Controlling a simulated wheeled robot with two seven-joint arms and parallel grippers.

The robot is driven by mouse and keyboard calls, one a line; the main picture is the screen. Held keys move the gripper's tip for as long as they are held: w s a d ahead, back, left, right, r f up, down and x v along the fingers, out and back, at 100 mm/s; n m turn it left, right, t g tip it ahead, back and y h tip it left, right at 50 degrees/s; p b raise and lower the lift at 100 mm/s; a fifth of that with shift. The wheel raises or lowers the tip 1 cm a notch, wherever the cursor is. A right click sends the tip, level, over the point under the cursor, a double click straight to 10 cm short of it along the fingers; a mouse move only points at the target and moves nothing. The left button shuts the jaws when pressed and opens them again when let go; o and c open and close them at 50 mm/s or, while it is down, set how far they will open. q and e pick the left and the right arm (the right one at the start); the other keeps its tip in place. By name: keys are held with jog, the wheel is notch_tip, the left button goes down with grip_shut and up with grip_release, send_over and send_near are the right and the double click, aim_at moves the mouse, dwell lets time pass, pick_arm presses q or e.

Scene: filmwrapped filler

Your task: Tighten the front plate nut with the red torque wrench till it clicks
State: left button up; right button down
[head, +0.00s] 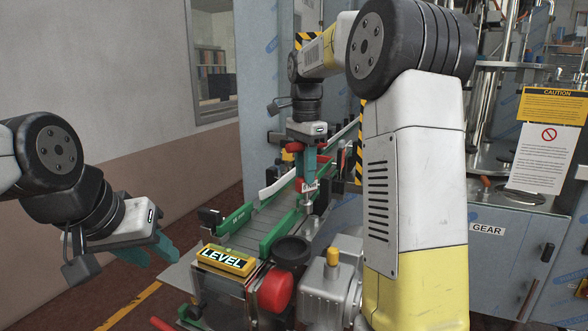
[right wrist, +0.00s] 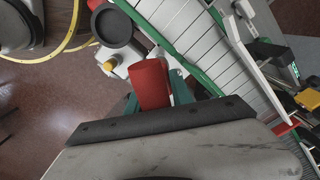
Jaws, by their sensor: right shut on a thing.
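My right gripper (head: 308,165) is over the conveyor's right rail in the head view, pointing down. It is shut on the red torque wrench (head: 299,186), whose red parts show on both sides of the teal fingers. In the right wrist view the red handle (right wrist: 150,82) sits between the teal fingers. A small metal piece (head: 307,204) shows below the gripper; I cannot tell whether it is the wrench's end or the front plate nut, or whether they touch. My left gripper (head: 158,248) hangs empty at the left, its teal fingers apart.
A conveyor (head: 268,222) with green side rails runs away from me. At its near end are a yellow LEVEL block (head: 226,260), a red knob (head: 275,290), a dark round cap (head: 291,251) and a grey housing (head: 325,290). A grey GEAR cabinet (head: 510,250) stands right.

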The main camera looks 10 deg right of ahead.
aim_at(304, 193)
jog(key=shift+f, duration=2.3)
jog(key=shift+f, duration=0.1)
jog(key=shift+f, duration=1)
jog(key=m, duration=0.3)
jog(key=shift+w, duration=0.1)
jog(key=m, duration=0.3)
jog(key=shift+r, duration=0.1)
